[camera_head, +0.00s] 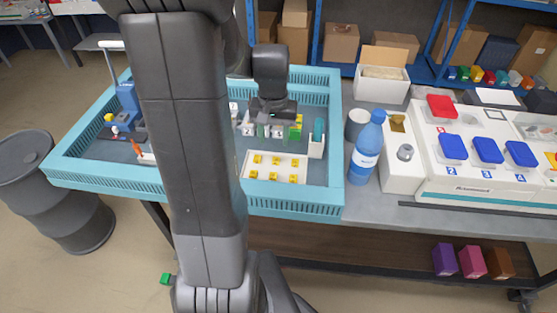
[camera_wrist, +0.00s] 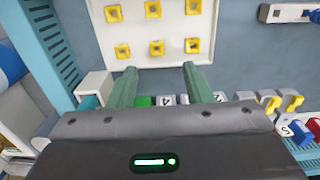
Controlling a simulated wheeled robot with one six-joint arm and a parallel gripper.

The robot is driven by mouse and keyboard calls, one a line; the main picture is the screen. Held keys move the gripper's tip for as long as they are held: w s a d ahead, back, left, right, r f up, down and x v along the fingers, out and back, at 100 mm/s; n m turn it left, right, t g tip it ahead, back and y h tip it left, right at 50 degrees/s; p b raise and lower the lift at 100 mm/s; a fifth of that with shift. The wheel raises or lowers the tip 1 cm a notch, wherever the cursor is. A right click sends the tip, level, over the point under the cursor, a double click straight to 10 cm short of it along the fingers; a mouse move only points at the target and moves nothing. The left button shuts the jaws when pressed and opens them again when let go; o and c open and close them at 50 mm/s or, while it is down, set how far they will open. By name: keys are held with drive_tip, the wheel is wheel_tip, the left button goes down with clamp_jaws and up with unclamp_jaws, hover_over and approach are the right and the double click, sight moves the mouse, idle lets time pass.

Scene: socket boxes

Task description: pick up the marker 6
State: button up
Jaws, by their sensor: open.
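My gripper (camera_head: 276,125) points down into the blue-walled tray, over a row of small blocks. In the wrist view its two green fingers (camera_wrist: 160,84) are apart, with nothing held between them. Beyond the palm edge, a green block (camera_wrist: 143,101) and a white marker with a dark character (camera_wrist: 166,100) show between the fingers. Another white marker (camera_wrist: 219,97) is just right of the right finger. The characters are too small or cut off to tell which one is marker 6. The palm hides the lower part of the row.
A white plate with yellow sockets (camera_head: 248,169) lies in front of the row. The blue tray wall (camera_head: 290,199) surrounds the area. A white holder with a teal item (camera_head: 316,147) stands right of the row. A water bottle (camera_head: 365,150) stands outside the tray.

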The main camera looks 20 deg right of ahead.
sight(276, 164)
drive_tip(key=shift+s+d+f, duration=0.1)
drive_tip(key=shift+s+f, duration=0.05)
drive_tip(key=shift+f, duration=1.85)
drive_tip(key=shift+s+d+f, duration=0.1)
drive_tip(key=shift+f, duration=1.85)
drive_tip(key=c, duration=0.8)
